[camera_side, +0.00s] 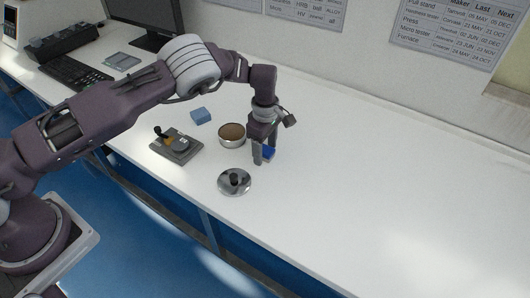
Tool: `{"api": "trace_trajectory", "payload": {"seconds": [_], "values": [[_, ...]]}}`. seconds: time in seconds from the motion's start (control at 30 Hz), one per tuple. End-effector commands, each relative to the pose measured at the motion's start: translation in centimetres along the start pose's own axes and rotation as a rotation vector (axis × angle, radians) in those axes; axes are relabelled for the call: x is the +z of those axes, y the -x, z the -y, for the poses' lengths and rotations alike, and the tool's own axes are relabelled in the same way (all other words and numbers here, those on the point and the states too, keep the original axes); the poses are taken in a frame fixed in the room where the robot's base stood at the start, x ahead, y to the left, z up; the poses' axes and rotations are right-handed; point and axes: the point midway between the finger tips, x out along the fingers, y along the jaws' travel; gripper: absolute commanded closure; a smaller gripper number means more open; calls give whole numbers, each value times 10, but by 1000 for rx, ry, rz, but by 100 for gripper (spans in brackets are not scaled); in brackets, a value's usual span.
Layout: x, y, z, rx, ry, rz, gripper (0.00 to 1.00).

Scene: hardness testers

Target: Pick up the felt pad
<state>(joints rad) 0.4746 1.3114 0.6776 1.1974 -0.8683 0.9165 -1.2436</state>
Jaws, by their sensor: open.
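My gripper (264,159) points down over the white bench, with its two fingers apart. A small dark blue piece (268,154) shows between and behind the fingers, partly hidden by them. I cannot tell whether the fingers touch it. A light blue block (201,116) lies further back to the left. A round metal dish with a brown top (232,132) stands just left of my gripper. Which of these is the felt pad cannot be told for sure; the dark blue piece is the one at my fingers.
A shiny round lid-like thing with a dark knob (234,181) lies near the bench's front edge. A grey tray with small items (177,147) is at left. A keyboard (76,73) and monitor (148,19) stand at back left. The bench (400,190) is clear to the right.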

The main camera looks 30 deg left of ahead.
Motion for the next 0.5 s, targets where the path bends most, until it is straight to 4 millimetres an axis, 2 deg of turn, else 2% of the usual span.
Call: {"api": "trace_trajectory", "payload": {"seconds": [0.13,0.17,0.43,0.47,0.5], "values": [[0,0,0,0,0,0,38],[0,0,0,0,0,0,42],[0,0,0,0,0,1,95],[0,1,0,0,0,1,100],[0,1,0,0,0,1,100]]}}
